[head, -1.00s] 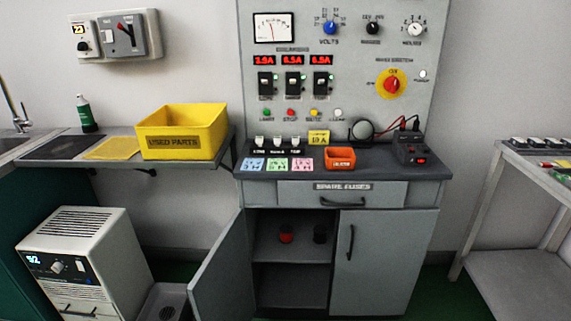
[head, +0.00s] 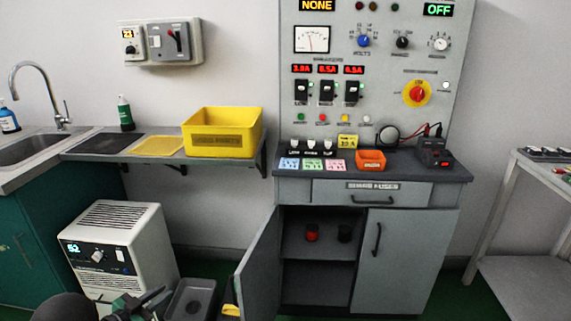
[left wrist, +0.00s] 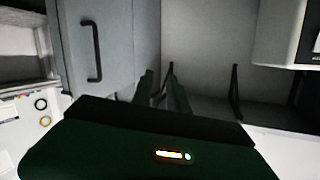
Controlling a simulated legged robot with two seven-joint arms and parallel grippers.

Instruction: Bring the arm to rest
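My left arm comes in at the bottom left of the head view, and its dark green and black gripper (head: 156,301) is low in front of the white cabinet unit and the grey bin. In the left wrist view the two fingers of the left gripper (left wrist: 162,92) stand apart with a gap between them and nothing visible in the gap. The dark gripper body with a small lit display fills the bottom of that view. My right gripper is in no view.
The test bench cabinet (head: 410,262) stands ahead with its left door (head: 258,268) swung open. The white unit (head: 122,245) and a grey bin (head: 190,300) stand on the floor left of it. A yellow bin (head: 225,143) sits on the wall shelf. A side table (head: 530,275) stands at right.

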